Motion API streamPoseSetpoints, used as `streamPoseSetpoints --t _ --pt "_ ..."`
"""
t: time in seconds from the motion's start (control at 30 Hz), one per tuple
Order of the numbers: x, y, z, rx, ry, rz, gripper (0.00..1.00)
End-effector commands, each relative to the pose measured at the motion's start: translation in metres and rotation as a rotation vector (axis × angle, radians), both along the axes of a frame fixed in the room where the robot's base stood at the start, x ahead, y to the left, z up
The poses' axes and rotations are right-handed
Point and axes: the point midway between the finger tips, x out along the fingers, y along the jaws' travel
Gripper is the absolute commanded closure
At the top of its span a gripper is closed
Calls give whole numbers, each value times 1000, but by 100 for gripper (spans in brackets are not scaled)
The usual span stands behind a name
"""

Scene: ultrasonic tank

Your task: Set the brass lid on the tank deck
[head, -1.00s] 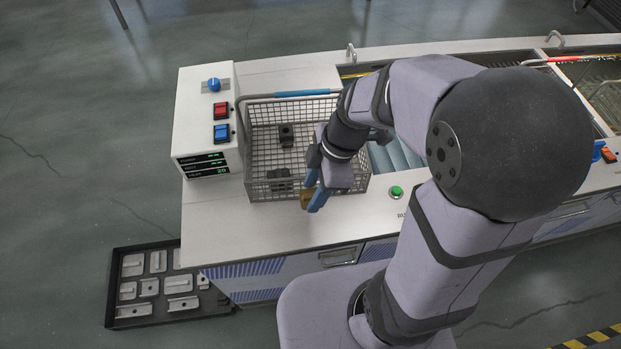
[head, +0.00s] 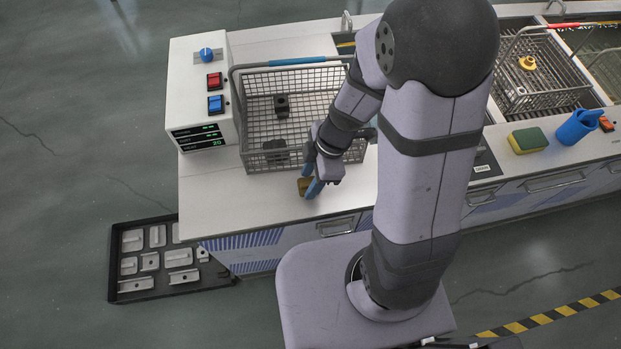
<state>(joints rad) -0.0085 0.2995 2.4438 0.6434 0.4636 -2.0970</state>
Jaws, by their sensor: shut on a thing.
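The brass lid (head: 304,185) shows as a small brownish-gold piece between the blue fingertips of my gripper (head: 312,187). My gripper is shut on it and partly hides it. The lid is over the white tank deck (head: 250,200), in front of the wire basket and near the deck's front edge. I cannot tell whether it touches the deck.
The wire basket (head: 245,135) holds a dark block (head: 282,105) and another dark part (head: 275,150). A white control box (head: 200,70) stands to its left. A sponge (head: 528,140), a blue cup (head: 577,127) and a second basket (head: 520,100) are at right.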

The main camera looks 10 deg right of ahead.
Motion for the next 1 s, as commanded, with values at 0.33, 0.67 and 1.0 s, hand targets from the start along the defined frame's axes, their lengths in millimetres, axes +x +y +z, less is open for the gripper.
streamPoseSetpoints --t 0.33,0.67,1.0 --pt "0 0 -6 -1 -1 0 93" --pt "0 0 -8 -1 0 1 52" --pt "0 0 -5 -1 0 0 52"
